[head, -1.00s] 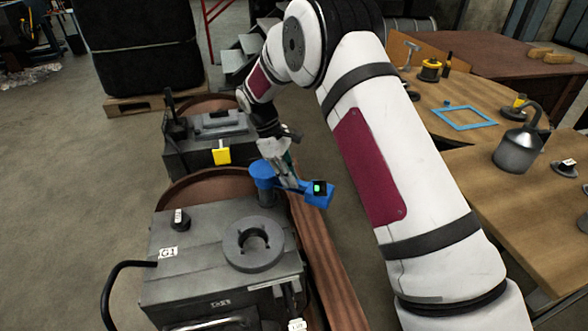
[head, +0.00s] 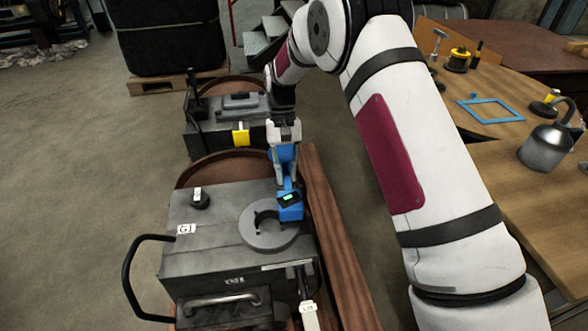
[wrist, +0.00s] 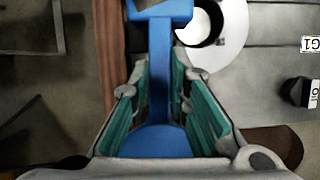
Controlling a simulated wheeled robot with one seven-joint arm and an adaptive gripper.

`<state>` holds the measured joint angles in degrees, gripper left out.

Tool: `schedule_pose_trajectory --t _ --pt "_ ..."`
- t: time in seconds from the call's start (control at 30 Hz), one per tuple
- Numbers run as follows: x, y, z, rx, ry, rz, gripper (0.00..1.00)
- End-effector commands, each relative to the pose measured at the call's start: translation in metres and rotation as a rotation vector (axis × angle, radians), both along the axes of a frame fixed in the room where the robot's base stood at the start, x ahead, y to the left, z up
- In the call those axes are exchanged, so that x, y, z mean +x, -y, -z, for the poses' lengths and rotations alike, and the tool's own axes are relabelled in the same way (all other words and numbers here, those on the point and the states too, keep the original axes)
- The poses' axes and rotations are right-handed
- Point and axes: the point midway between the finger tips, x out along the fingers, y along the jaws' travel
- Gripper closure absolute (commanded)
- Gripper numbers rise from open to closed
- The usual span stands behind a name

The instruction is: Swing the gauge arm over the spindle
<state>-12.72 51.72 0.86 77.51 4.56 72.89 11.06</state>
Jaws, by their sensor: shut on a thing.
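The gauge arm (head: 284,153) is blue, with a small dark display lit green on its end block (head: 290,211). My gripper (head: 287,181) is shut on the arm bar; in the wrist view the green-padded fingers (wrist: 160,80) lie on both sides of the blue bar (wrist: 159,70). The spindle looks to be the grey round collar with a dark hollow (head: 255,238) on top of the grey box. The end block is at the collar's far right edge, overlapping it in view. In the wrist view the collar (wrist: 232,40) lies right of the bar's end.
The grey box (head: 205,240) marked G1 has a black knob (head: 200,200) and a side handle (head: 128,275). A second grey unit with a yellow tag (head: 240,138) stands behind. A wooden bench (head: 510,210) with an oil can (head: 545,148) is at right.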

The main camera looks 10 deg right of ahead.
Motion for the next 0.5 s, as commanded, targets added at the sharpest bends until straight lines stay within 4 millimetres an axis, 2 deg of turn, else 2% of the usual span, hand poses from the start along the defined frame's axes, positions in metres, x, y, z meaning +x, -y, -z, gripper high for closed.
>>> schedule_pose_trajectory --t 0.2,0.5 --pt "0.003 -0.014 -0.001 0.003 0.006 0.166 1.0" --pt "0.006 -0.025 -0.001 0.003 0.007 0.306 1.0"
